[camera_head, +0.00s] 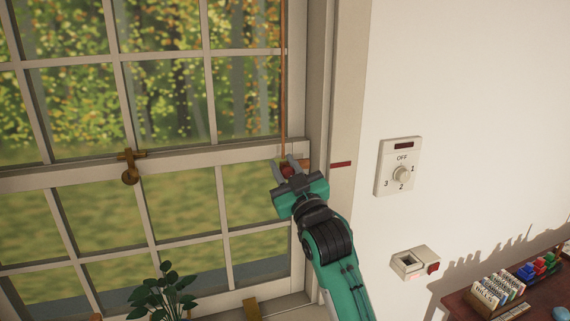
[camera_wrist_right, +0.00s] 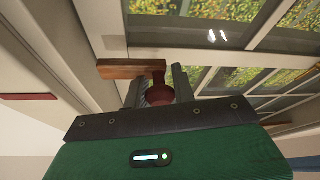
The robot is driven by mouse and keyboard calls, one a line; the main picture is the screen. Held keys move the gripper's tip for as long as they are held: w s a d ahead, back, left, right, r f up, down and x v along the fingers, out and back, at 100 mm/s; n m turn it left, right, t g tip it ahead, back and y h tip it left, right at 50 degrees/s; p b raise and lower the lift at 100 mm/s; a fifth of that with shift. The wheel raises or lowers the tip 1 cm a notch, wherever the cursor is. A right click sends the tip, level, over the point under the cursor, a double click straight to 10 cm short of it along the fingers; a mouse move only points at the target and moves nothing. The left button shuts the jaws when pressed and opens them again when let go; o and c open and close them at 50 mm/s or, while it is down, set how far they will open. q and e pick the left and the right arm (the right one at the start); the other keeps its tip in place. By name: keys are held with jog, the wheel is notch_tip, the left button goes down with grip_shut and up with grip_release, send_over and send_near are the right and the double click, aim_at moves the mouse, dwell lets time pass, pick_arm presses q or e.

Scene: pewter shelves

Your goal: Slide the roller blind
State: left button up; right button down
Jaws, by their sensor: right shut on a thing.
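A thin orange cord (camera_head: 283,80) hangs down in front of the right side of the window. At its lower end is a red knob (camera_head: 287,171). My right gripper (camera_head: 287,166) is shut on the red knob, beside the window's right frame. In the right wrist view the dark red knob (camera_wrist_right: 159,92) sits between the two grey fingers (camera_wrist_right: 158,88). A brown wooden bar (camera_wrist_right: 135,69) lies just beyond the knob there. The blind itself is not visible in either view. My left gripper is not in view.
A red mark (camera_head: 341,164) is on the right window frame. A dial (camera_head: 402,174) reading OFF and a small switch box (camera_head: 415,263) are on the wall. A plant (camera_head: 162,295) stands below the window. A brown desk (camera_head: 463,308) with small items is at lower right.

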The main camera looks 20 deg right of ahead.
jog(key=c, duration=1.1)
grip_release()
jog(key=shift+c, duration=0.2)
pick_arm(q)
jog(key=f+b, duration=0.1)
jog(key=b, duration=0.1)
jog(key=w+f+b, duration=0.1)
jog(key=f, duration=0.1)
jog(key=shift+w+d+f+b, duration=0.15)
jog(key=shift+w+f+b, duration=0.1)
jog(key=shift+b, duration=0.15)
pick_arm(e)
jog(key=v, duration=1.3)
jog(key=shift+s, duration=0.35)
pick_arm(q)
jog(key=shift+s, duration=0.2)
pick_arm(e)
jog(key=shift+f, duration=0.15)
